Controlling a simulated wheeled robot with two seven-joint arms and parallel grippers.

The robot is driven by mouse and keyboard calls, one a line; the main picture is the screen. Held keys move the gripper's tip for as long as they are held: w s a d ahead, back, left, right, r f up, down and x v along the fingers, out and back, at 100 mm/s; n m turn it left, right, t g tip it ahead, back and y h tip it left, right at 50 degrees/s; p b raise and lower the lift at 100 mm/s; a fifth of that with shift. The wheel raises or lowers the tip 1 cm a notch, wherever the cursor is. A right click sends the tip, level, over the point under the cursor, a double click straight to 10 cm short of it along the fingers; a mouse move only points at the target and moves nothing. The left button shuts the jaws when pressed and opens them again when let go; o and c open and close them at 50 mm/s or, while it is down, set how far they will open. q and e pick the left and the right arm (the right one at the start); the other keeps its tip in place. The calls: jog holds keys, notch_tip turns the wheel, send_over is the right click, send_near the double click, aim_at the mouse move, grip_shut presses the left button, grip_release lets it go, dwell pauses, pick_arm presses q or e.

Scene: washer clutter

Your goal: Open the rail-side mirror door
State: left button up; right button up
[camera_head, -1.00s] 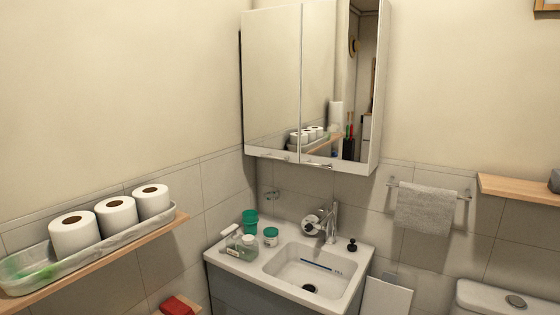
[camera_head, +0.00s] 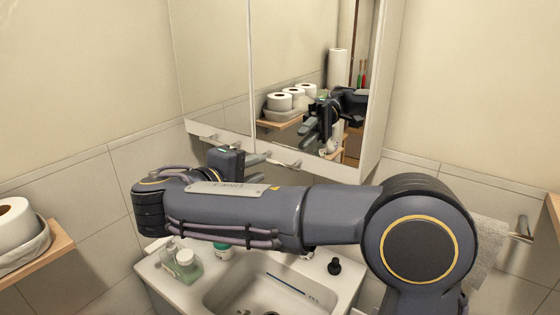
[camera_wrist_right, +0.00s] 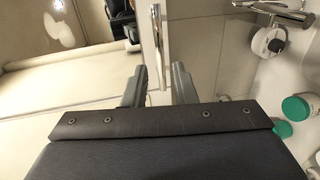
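The mirror cabinet hangs above the sink, with a left mirror door (camera_head: 212,70) and a right, rail-side mirror door (camera_head: 290,60). Both look shut. The right door's bar handle (camera_head: 285,163) is at its lower edge. My right gripper (camera_head: 258,156) is just left of this handle, its fingers pointing toward it. In the right wrist view the gripper (camera_wrist_right: 159,82) is open. A bar handle (camera_wrist_right: 157,40) runs between and beyond the fingertips, with gaps on both sides and no visible grip. My left gripper is not in view.
My right arm crosses above the sink (camera_head: 225,292), hiding part of it. A shelf with toilet rolls (camera_head: 15,222) is at left. A towel (camera_head: 488,250) hangs on the rail at right.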

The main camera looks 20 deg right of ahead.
aim_at(273, 163)
jog(key=p+x, duration=0.1)
jog(key=x, duration=0.5)
jog(key=shift+d+f, duration=0.1)
jog(key=shift+d, duration=0.3)
grip_shut()
